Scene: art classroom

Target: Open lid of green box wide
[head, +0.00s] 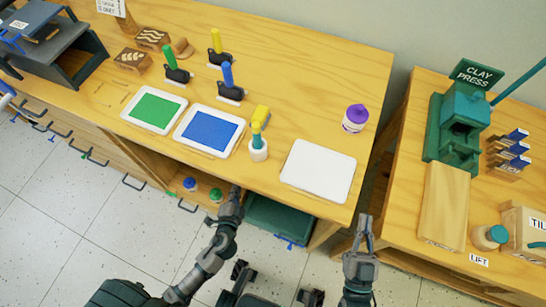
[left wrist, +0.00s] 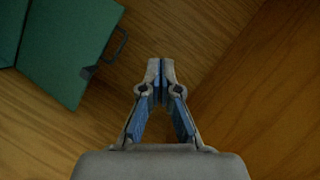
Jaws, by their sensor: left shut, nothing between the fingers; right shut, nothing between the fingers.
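The green box (head: 280,220) sits in the open space under the wooden table's front edge, its upper part hidden by the tabletop. In the left wrist view a flat green panel (left wrist: 65,60) with a small dark handle (left wrist: 118,46) fills the upper left; an edge divides it from another green surface. I cannot tell how far the lid is open. My left gripper (head: 236,192) is shut and empty, to the left of the box at the table's front edge. Its fingers (left wrist: 160,72) are apart from the panel and handle. My right gripper (head: 363,222) is shut and empty, right of the box beside the table corner.
The tabletop (head: 310,75) above holds a green pad (head: 153,108), a blue pad (head: 209,130), a white tray (head: 318,172) and a purple-lidded jar (head: 355,118). Small jars (head: 190,183) stand on the lower shelf. A second table with a clay press (head: 460,125) is at right.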

